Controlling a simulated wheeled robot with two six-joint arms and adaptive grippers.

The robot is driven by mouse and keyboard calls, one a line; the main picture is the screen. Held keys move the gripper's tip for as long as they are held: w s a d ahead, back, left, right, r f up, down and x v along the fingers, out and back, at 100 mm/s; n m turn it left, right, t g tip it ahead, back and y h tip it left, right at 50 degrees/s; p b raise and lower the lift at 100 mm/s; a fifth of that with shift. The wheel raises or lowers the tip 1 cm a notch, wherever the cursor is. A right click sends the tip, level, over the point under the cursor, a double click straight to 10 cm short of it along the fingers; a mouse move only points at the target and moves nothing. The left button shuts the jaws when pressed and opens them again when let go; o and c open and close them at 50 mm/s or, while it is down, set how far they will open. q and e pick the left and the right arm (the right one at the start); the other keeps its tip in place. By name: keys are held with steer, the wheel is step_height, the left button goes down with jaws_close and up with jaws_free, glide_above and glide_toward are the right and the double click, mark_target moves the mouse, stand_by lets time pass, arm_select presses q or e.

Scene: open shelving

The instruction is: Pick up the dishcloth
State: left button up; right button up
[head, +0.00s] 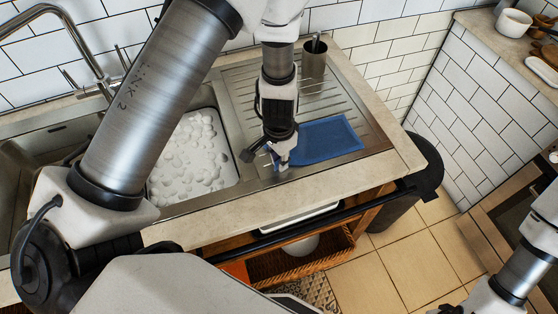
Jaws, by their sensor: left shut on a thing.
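The blue dishcloth (328,138) lies flat on the ribbed metal drainboard, to the right of the sink basin. My left gripper (281,166) points down at the cloth's left end and is shut on it there. The fingertips are small in the head view, and they hide part of the cloth's edge. Most of the cloth still lies on the drainboard. Part of my right arm (515,270) shows at the lower right, but its gripper is outside the picture.
The sink basin (236,172) holds white foam. A metal cup (314,62) stands behind the cloth on the drainboard (355,112). A tap (75,18) rises at the upper left. A black bar (330,225) runs along the counter front, above a wicker basket (290,267).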

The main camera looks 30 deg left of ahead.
arm_select(q)
steer(key=shift+f, duration=0.15)
steer(key=r+p, duration=0.1)
steer(key=r, duration=0.1)
steer(key=r+p, duration=0.4)
steer(key=shift+w+a, duration=0.25)
steer(key=shift+a, duration=0.05)
jaws_close()
step_height(320, 180, up, 6)
steer(key=p, duration=0.5)
step_height(320, 180, up, 18)
steer(key=p, duration=0.5)
steer(key=shift+s+d+p, duration=0.15)
steer(key=shift+s+p, duration=0.1)
steer(key=shift+p, duration=0.05)
